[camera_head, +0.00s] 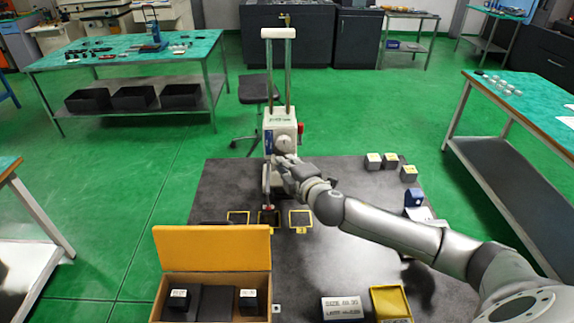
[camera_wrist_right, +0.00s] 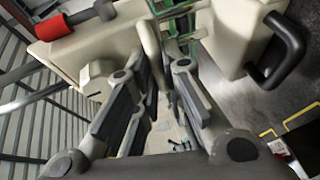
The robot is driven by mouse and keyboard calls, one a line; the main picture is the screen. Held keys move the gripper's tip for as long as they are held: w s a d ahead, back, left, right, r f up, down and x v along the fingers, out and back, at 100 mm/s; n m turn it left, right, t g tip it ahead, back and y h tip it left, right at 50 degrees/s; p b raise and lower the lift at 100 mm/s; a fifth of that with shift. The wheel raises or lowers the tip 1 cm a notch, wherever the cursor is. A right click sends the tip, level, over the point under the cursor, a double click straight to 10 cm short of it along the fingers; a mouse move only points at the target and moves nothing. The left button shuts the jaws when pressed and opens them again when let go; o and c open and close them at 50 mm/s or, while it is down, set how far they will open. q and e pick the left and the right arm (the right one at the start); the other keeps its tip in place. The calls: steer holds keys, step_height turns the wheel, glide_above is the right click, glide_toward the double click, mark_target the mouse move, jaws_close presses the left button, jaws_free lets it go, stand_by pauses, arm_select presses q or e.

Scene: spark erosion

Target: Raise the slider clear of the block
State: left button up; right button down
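The slider (camera_head: 283,133) is a pale housing with a round dial, on two upright metal columns in the middle of the head view. My right gripper (camera_head: 287,168) is at its lower front. In the right wrist view the slider (camera_wrist_right: 110,60) fills the upper left, with a red knob. There my right gripper (camera_wrist_right: 158,68) has its fingers apart; a pale part shows between and beyond them, and contact is unclear. A dark block (camera_head: 268,218) lies in a yellow frame under the slider's lower tip; any gap is too small to tell. My left gripper is out of view.
Two more yellow frames (camera_head: 300,219) flank the block on the dark table (camera_head: 225,185). An open wooden box (camera_head: 213,250) stands front left, small grey cubes (camera_head: 374,160) back right. A black handle (camera_wrist_right: 283,50) shows in the wrist view.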

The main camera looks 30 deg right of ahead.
mark_target(284, 145)
steer(key=shift+r+p, duration=0.4)
step_height(284, 145, up, 5)
steer(key=p, duration=0.4)
steer(key=c, duration=1.5)
jaws_free()
steer(key=shift+c, duration=0.2)
steer(key=shift+f, duration=0.1)
steer(key=shift+s, duration=0.1)
steer(key=v, duration=1.2)
